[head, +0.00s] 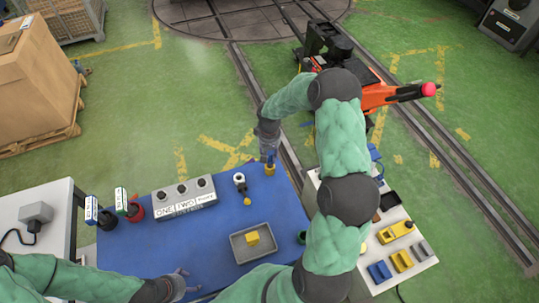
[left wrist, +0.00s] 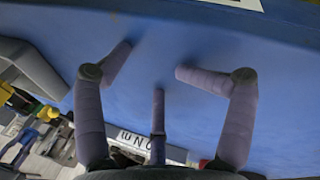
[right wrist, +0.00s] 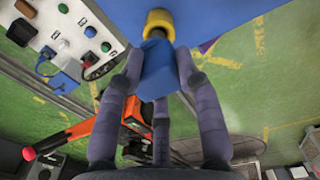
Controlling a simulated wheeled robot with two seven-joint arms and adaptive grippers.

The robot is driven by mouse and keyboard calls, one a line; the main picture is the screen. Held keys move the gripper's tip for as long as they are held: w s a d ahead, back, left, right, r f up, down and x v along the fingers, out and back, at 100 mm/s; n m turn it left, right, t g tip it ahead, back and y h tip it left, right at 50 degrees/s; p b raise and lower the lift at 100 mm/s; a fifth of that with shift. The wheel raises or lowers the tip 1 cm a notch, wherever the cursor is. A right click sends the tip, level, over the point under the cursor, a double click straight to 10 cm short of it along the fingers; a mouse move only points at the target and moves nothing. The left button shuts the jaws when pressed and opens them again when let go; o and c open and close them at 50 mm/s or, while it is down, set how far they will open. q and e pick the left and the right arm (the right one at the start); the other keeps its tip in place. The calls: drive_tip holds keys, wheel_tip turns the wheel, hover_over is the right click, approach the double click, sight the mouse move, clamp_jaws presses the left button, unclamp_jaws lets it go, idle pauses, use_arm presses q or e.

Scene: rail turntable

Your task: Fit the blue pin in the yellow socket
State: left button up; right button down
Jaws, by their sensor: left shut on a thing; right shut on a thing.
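The blue pin (head: 270,158) is held upright by my right gripper (head: 268,146) at the far edge of the blue table. The yellow socket (head: 269,170) stands just below it. In the right wrist view, three fingers close around the blue pin (right wrist: 158,68), and the yellow socket (right wrist: 158,20) shows beyond it with a dark opening partly covered by the pin. I cannot tell whether the pin's end is inside. My left gripper (head: 182,282) is low at the table's near edge. In the left wrist view, its fingers (left wrist: 157,62) bend inward over blue tabletop, with no held object visible.
A grey tray (head: 235,243) with a yellow block (head: 252,238) lies on the blue table (head: 140,247). A grey switch box (head: 184,197) and a white fitting (head: 239,180) stand left of the socket. A white side table (head: 421,262) holds several coloured parts.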

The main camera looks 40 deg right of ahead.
use_arm(q)
drive_tip(key=shift+s+r+p, duration=0.25)
drive_tip(key=shift+s+p, duration=0.05)
use_arm(e)
drive_tip(key=shift+a+r, duration=0.2)
drive_tip(key=shift+r, duration=0.45)
use_arm(q)
drive_tip(key=shift+s+f, duration=0.1)
drive_tip(key=shift+f, duration=0.05)
use_arm(e)
drive_tip(key=shift+d, duration=0.1)
use_arm(q)
drive_tip(key=shift+d+f+b, duration=0.1)
drive_tip(key=shift+f+b, duration=0.3)
drive_tip(key=shift+b, duration=0.15)
use_arm(e)
drive_tip(key=shift+f, duration=0.1)
idle(1.0)
use_arm(q)
drive_tip(key=shift+o, duration=0.7)
drive_tip(key=shift+d+f+b, duration=0.1)
drive_tip(key=shift+f+b, duration=0.4)
use_arm(e)
drive_tip(key=shift+d+f, duration=0.15)
drive_tip(key=shift+f, duration=0.55)
drive_tip(key=c, duration=0.8)
unclamp_jaws()
